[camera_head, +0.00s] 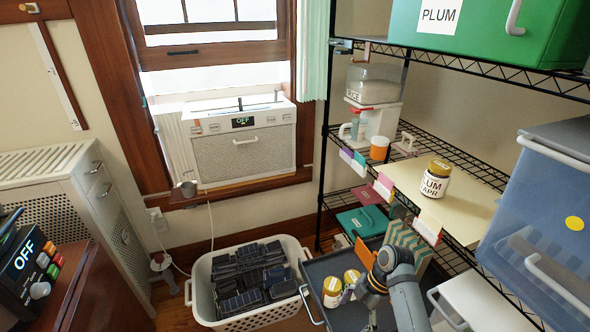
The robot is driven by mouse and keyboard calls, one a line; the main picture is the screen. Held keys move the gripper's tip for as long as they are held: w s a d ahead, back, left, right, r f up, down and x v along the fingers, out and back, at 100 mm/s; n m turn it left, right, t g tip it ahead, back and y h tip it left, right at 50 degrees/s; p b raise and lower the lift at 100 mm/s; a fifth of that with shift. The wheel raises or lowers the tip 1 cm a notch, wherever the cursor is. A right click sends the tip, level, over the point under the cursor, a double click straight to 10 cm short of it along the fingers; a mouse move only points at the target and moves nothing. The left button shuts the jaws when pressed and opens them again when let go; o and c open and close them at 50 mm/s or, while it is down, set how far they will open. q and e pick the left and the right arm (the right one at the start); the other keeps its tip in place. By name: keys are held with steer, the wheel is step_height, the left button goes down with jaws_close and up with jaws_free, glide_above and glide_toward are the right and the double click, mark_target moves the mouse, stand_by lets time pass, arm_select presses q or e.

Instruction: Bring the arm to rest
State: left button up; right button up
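My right arm (405,300) comes up from the bottom edge, right of centre, and bends at a grey joint. Its far end points down and left over a dark tray, close beside two jars. The gripper's fingertips are not clear there, so I cannot tell whether it is open or shut. My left arm and gripper are not in view.
The dark tray (318,268) holds jars with gold lids (332,286). A white basket (204,311) of dark packs stands left of it. Wooden floor shows left of the basket.

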steer(key=s+d+r+m+t+h, duration=0.2)
steer(key=s+d+m+t+h, duration=0.15)
steer(key=s+m, duration=0.5)
steer(key=s+d+r+m+t+h, duration=0.25)
steer(key=s+d+m, duration=0.3)
steer(key=m, duration=0.65)
step_height(320, 180, down, 19)
steer(key=s+d+g+p, duration=0.2)
steer(key=p, duration=0.3)
arm_select(q)
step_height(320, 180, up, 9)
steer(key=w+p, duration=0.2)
steer(key=p, duration=0.2)
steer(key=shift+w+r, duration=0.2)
arm_select(e)
steer(key=s+d+f+g+y, duration=0.1)
steer(key=s+f, duration=1.3)
steer(key=s, duration=0.5)
steer(key=shift+s+f+m, duration=0.15)
steer(key=shift+f+m, duration=0.2)
steer(key=shift+m, duration=0.1)
